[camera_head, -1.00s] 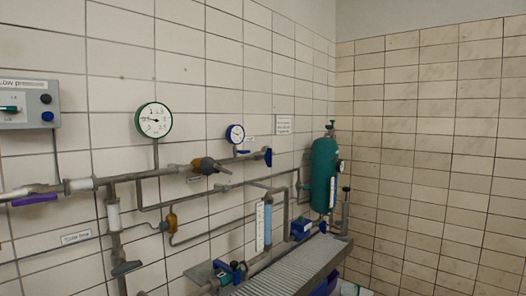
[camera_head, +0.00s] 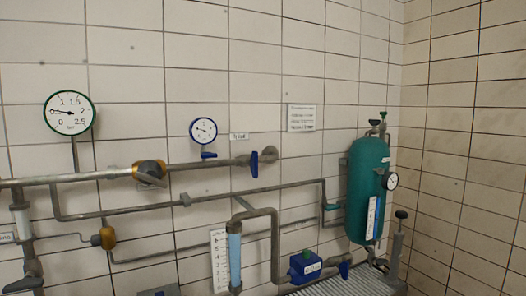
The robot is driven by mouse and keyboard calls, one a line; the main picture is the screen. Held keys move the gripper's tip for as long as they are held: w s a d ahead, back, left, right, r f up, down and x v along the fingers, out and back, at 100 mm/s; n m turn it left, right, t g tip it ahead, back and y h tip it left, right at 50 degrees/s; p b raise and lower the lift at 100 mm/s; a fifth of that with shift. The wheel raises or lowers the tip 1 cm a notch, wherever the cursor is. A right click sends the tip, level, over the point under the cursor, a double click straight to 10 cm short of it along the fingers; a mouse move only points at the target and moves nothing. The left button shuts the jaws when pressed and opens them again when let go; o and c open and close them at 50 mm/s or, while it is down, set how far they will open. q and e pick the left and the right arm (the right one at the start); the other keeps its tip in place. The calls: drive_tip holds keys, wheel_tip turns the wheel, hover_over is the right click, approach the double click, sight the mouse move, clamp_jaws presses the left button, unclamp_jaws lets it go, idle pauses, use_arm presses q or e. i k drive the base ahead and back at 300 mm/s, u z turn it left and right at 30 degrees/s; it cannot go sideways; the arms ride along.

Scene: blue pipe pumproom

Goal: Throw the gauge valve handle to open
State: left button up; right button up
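A small blue-rimmed gauge (camera_head: 203,130) is on the tiled wall above the main pipe. A small blue handle (camera_head: 209,155) sits directly under it and lies roughly level, along the pipe. A larger blue handle (camera_head: 254,163) stands upright at the right end of the same pipe. A larger green-rimmed gauge (camera_head: 70,113) is to the left on its own grey stem, with no lever visible on that stem. I cannot tell for certain which handle is the gauge valve's. Neither of my grippers shows in this view.
A green tank (camera_head: 368,190) with its own small gauge (camera_head: 391,181) stands at the right near the corner. A brown and dark valve (camera_head: 150,172) is on the main pipe. A blue box (camera_head: 305,265) and a grey ribbed surface (camera_head: 345,283) are low down.

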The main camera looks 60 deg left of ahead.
sight(205, 155)
drive_tip(key=i, duration=0.65)
drive_tip(key=u, duration=4.05)
drive_tip(key=i, duration=0.5)
drive_tip(key=z, duration=0.05)
